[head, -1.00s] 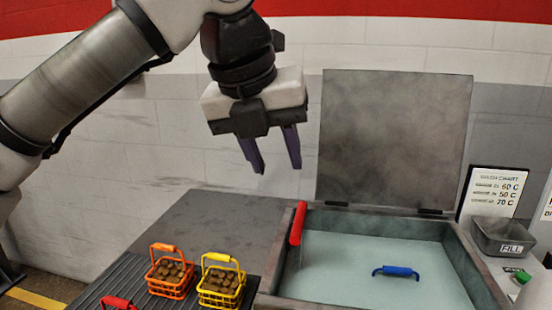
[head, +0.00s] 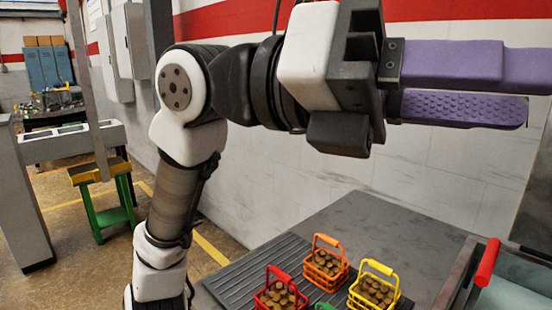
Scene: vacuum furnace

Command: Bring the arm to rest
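My arm is raised above the work area, and my gripper (head: 520,90) is large in the upper right of the head view. It points to the right, with its purple fingers roughly level. The fingers are apart, with the textured inner pad of the lower one showing and nothing held. The upper finger runs out of the frame at the right edge. The gripper is well above the baskets and apart from them.
A red basket (head: 281,296), an orange basket (head: 325,265) and a yellow basket (head: 374,291) hold brown pieces on a dark ribbed surface (head: 236,288). A red handle (head: 487,262) stands at the tank's edge. A green stand (head: 104,200) is at the left.

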